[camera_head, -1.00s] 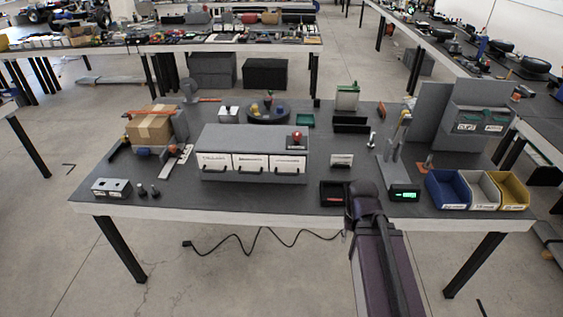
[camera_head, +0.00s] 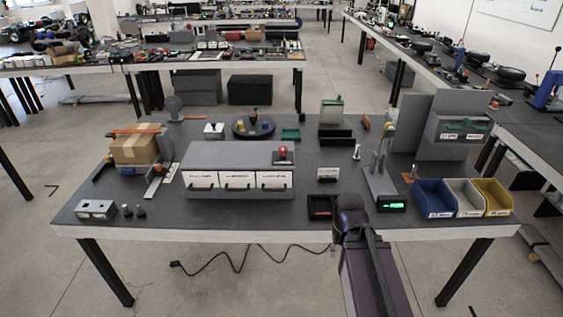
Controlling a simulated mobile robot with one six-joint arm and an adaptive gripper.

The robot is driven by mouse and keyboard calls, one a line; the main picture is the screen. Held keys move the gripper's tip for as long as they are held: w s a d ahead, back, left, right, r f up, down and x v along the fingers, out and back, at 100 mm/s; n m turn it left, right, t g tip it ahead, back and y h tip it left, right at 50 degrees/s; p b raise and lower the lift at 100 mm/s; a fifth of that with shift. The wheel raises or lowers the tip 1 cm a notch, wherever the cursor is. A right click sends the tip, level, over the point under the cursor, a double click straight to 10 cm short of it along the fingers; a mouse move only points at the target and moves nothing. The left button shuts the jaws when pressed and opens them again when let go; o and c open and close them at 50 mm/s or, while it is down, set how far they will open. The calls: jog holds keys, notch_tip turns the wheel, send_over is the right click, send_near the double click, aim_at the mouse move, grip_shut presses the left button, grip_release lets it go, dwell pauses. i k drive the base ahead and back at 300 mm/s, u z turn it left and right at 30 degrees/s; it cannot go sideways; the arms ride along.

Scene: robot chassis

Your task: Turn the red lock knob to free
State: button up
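A red knob (camera_head: 283,151) sits on top of the grey three-drawer cabinet (camera_head: 200,158), near its right end. It looks like a small round cap on a dark base; its turn position is too small to tell. The three white drawer fronts (camera_head: 237,180) appear shut. My purple arm link reaches in from the bottom edge, right of centre, to a dark joint at the table's front edge. My gripper cannot be made out, and nothing shows near the red knob.
A cardboard box (camera_head: 136,149) stands left of the cabinet. A round turntable (camera_head: 240,131) is behind it. Blue, white and yellow bins (camera_head: 434,197) and a tall grey panel (camera_head: 405,120) are at the right. A small dark tray (camera_head: 319,205) lies by my arm.

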aim_at(283, 150)
jog(key=k, duration=1.35)
jog(key=z, duration=0.4)
jog(key=i, duration=1.7)
jog(key=u, duration=0.65)
jog(key=i, duration=0.35)
jog(key=u, duration=0.25)
